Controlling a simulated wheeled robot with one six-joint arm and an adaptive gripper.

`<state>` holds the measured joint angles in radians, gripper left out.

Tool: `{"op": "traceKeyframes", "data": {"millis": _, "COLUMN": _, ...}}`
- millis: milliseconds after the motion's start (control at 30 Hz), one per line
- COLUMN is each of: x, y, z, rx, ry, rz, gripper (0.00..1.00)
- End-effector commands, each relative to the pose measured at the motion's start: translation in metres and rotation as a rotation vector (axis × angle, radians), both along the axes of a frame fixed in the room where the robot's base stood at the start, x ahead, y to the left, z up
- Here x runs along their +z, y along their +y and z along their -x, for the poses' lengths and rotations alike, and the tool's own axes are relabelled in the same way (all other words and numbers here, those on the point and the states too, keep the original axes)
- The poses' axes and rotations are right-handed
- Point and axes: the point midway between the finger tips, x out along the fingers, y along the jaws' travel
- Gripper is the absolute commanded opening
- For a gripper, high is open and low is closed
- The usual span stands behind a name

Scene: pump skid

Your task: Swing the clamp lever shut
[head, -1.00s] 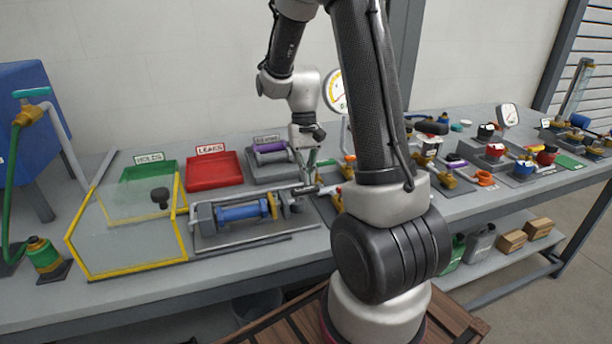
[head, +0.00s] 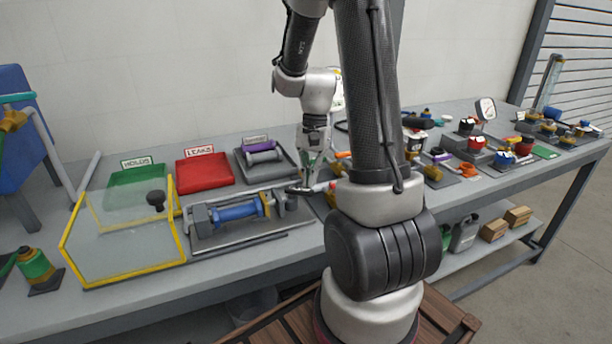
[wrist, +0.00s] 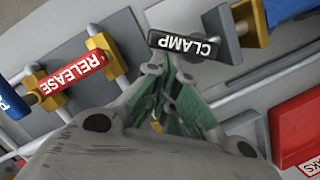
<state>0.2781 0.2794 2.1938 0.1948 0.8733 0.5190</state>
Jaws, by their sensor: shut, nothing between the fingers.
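The clamp lever (wrist: 185,46) is a black bar with a white CLAMP label in the wrist view. In the head view the dark lever (head: 299,190) shows at the right end of the fixture. The fixture (head: 215,243) is a grey plate bearing a blue cylinder (head: 236,212) with yellow collars. My gripper (wrist: 160,97) is shut and empty, its green-sided fingers pointing at the lever's labelled bar, very close to it. I cannot tell whether they touch. In the head view my gripper (head: 308,180) is pointed down over the fixture's right end.
A red RELEASE handle (wrist: 73,80) sits beside the clamp lever. A yellow-edged clear guard (head: 120,235) stands left of the fixture. Red (head: 205,175) and green (head: 137,190) trays lie behind. Valves and gauges crowd the bench to the right.

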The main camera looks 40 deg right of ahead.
Motion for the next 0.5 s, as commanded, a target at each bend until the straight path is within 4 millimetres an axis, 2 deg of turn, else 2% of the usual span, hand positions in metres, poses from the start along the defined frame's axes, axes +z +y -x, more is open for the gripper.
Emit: {"op": "traceKeyframes", "data": {"millis": 500, "x": 0.000, "y": 0.007, "z": 0.024, "rx": -0.487, "ry": -0.001, "rz": 0.000, "gripper": 0.00}}
